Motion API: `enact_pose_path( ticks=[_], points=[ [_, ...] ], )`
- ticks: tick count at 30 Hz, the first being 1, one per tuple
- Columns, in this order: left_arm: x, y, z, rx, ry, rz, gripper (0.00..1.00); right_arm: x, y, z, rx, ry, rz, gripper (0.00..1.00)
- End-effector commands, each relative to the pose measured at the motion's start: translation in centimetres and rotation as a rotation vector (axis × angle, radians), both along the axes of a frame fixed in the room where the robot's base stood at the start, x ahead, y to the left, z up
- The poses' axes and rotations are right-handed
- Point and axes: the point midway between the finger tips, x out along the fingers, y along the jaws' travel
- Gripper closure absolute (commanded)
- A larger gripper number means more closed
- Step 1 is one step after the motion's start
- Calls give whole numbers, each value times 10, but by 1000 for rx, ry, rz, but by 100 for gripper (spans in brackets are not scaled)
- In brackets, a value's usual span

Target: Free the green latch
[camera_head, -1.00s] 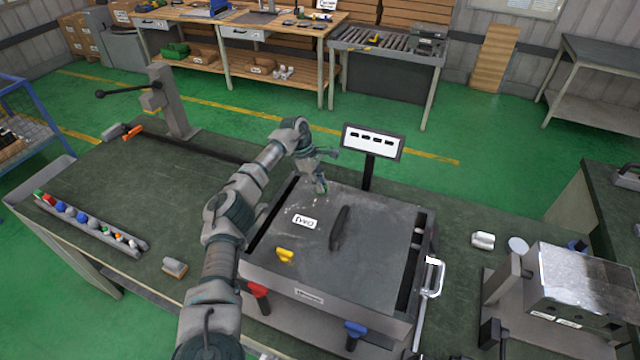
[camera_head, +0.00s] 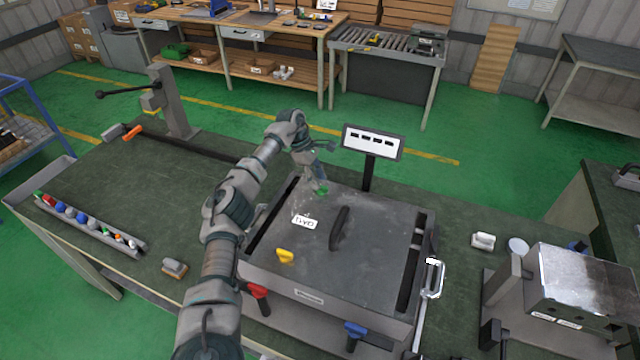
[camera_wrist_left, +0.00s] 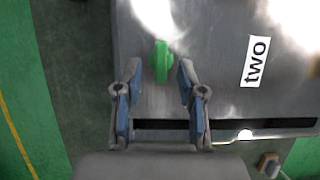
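The green latch (camera_wrist_left: 161,62) sits on the grey metal box lid (camera_head: 372,240), near its far left corner. In the head view the latch (camera_head: 322,190) shows just below my left gripper (camera_head: 320,178). In the left wrist view my left gripper (camera_wrist_left: 158,82) is open, with its two fingers on either side of the latch's near end and a gap on both sides. The latch lies lengthwise between the fingers. My right gripper is not seen.
A display on a post (camera_head: 373,142) stands behind the box. A silver clamp (camera_head: 432,278) is at the box's right side.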

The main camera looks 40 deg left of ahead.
Motion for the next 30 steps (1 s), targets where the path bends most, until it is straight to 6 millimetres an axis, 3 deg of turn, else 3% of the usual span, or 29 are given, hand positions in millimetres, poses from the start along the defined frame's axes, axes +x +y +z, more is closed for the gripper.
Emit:
enact_pose_path(
  ticks=[6, 12, 30],
  points=[
    [-4, 19, 48, -1, -4, 2, 60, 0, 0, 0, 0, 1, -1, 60],
    [-7, 31, 78, 0, -2, 1, 60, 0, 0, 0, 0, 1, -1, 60],
    [-9, 36, 86, 0, 1, 0, 60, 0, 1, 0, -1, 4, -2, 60]
  ],
)
